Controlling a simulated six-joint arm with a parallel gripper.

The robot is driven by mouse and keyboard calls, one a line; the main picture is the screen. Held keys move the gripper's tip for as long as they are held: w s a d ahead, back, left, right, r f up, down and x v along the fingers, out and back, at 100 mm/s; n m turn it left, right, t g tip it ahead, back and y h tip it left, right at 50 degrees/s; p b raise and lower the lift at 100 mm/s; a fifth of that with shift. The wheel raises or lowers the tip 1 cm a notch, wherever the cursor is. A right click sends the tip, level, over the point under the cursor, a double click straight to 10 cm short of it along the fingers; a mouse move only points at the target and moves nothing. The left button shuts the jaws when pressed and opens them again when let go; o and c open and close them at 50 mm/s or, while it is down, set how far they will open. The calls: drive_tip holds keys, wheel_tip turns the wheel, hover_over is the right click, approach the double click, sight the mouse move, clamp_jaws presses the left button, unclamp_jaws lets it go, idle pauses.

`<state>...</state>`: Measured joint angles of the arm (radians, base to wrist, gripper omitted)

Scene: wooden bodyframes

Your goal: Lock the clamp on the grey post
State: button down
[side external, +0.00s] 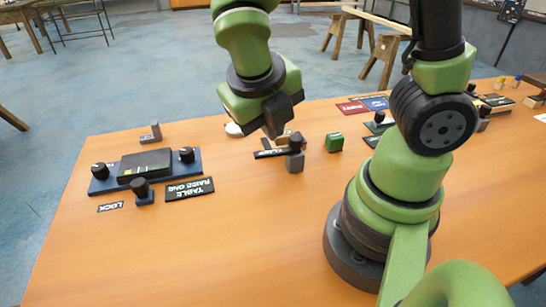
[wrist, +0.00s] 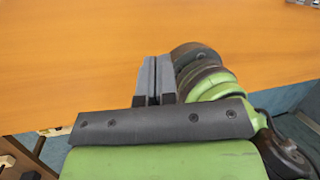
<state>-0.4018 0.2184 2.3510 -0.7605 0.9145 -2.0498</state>
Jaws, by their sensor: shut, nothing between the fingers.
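The grey post (side external: 295,162) stands near the middle of the table in the side view, with a dark clamp part (side external: 296,141) on top of it. A black label (side external: 269,153) lies just left of it, its lettering too small to read surely. My gripper (side external: 272,133) hangs above and slightly left of the post, apart from it as far as I can tell. In the wrist view my gripper (wrist: 153,68) has its two grey fingers together with nothing between them. The post and clamp do not show in the wrist view. Whether the clamp is locked cannot be told.
A green cube (side external: 334,143) sits right of the post. A blue panel (side external: 102,186) with black knobs is at the left, near a "TABLE RAISE ONE" sign (side external: 189,189) and a "LOCK" label (side external: 110,207). A grey bracket (side external: 151,133) stands behind. The front table area is clear.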

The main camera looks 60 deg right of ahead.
wheel_tip(320, 180, down, 6)
drive_tip(key=w+n+h, duration=0.1)
drive_tip(key=n+h, duration=0.2)
drive_tip(key=n, duration=1.2)
drive_tip(key=shift+a+n, duration=0.3)
drive_tip(key=shift+a, duration=0.15)
drive_tip(key=shift+w+f, duration=0.1)
drive_tip(key=x, duration=1)
drive_tip(key=shift+w+d, duration=1)
drive_tip(key=shift+d, duration=0.25)
drive_tip(key=shift+w+d, duration=0.3)
